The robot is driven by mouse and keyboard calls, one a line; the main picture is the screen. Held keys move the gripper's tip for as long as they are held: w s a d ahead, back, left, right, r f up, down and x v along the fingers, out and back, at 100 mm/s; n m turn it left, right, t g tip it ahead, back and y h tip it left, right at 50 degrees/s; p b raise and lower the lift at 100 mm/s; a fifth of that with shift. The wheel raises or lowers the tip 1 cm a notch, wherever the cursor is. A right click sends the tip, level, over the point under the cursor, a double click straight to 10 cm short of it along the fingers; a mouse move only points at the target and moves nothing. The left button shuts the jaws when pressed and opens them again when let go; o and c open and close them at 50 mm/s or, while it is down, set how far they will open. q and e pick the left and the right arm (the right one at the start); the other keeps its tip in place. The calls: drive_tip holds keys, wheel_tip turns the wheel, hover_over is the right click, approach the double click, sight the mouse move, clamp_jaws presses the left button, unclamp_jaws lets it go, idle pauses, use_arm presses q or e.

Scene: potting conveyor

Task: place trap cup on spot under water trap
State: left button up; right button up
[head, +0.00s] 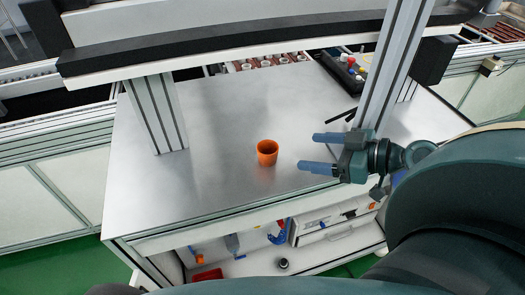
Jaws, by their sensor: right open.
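An orange cup (267,152), which looks like the trap cup, stands upright on the grey metal bench top (220,190). My right gripper (308,152) is to the right of the cup, with its two blue fingers spread apart and pointing left towards it. The fingers are empty and there is a gap between them and the cup. I cannot make out the water trap or a marked spot under it. My left gripper is not in view.
A metal post (158,115) stands on the left of the bench and another (387,70) on the right, close behind my right gripper. A conveyor beam (230,47) crosses above the bench. A lower shelf (265,262) holds loose parts. The bench around the cup is clear.

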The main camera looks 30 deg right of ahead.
sight(259, 148)
drive_tip(key=p+x, duration=0.1)
drive_tip(key=x, duration=0.3)
drive_tip(key=shift+w+r, duration=0.1)
drive_tip(key=shift+x, duration=0.8)
drive_tip(key=shift+w+a+p, duration=0.15)
drive_tip(key=shift+w+p, duration=0.05)
drive_tip(key=shift+p, duration=0.1)
drive_tip(key=p+x, duration=0.1)
drive_tip(key=x, duration=0.3)
drive_tip(key=shift+s, duration=0.1)
drive_tip(key=shift+w+a+f+p, duration=0.2)
drive_tip(key=shift+w+f+p, duration=0.05)
drive_tip(key=shift+f+p, duration=0.1)
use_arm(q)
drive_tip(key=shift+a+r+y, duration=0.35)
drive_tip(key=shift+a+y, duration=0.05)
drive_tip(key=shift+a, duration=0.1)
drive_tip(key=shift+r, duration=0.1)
use_arm(e)
drive_tip(key=c, duration=1)
